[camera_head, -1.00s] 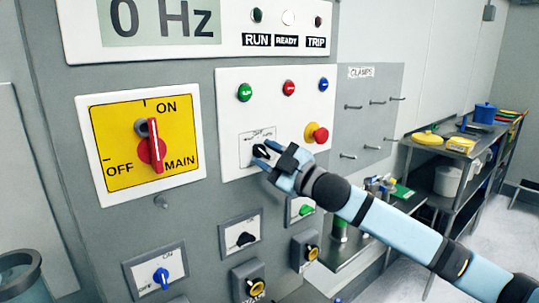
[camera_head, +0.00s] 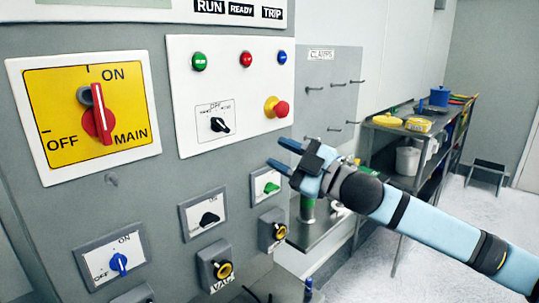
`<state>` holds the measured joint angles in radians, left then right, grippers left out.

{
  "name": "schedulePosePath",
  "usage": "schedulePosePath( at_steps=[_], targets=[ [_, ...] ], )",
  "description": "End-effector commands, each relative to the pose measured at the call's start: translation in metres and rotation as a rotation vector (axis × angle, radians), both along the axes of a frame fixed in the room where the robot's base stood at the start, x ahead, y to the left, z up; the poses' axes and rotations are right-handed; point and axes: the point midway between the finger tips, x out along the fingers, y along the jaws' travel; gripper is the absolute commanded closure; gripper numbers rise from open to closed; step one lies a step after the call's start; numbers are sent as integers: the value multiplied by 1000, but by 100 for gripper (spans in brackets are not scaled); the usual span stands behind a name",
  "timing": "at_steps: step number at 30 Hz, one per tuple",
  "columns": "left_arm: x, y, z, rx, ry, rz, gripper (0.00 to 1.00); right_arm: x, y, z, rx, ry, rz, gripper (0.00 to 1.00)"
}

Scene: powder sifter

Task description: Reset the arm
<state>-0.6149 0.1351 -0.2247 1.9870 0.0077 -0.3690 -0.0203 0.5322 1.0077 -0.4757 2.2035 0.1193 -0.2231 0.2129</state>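My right arm comes in from the right in the head view, and its gripper (camera_head: 283,157) is in front of the control panel (camera_head: 222,165). The blue fingers point left, with a gap between them and nothing held. The gripper is apart from the black selector switch (camera_head: 219,125), which sits to its upper left on a white plate. The switch handle slants down to the right. My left gripper is not in view.
The panel carries a red main switch (camera_head: 101,120) on yellow, a red emergency knob (camera_head: 277,107), a green selector (camera_head: 270,187) and a blue selector (camera_head: 118,263). A shelf (camera_head: 400,131) with pots stands at the back right.

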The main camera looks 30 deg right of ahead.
Motion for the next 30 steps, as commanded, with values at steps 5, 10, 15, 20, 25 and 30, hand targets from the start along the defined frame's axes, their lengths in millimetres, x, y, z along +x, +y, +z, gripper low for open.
schedulePosePath(
  at_steps=[5, 10, 15, 20, 25, 30],
  targets=[
    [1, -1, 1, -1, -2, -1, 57, -1, 0, 0, 0, 0, 2, 62],
    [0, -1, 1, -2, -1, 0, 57, -1, 0, 0, 1, 0, 1, 62],
    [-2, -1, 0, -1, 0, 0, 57, -1, 0, -1, 1, 2, 1, 62],
    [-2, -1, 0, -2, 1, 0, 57, 3, 6, -33, 35, 57, -3, 62],
    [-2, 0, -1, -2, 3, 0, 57, 4, 20, -130, 133, 227, -36, 62],
    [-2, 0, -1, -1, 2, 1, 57, -19, 34, -246, 237, 438, -109, 62]
  ],
)
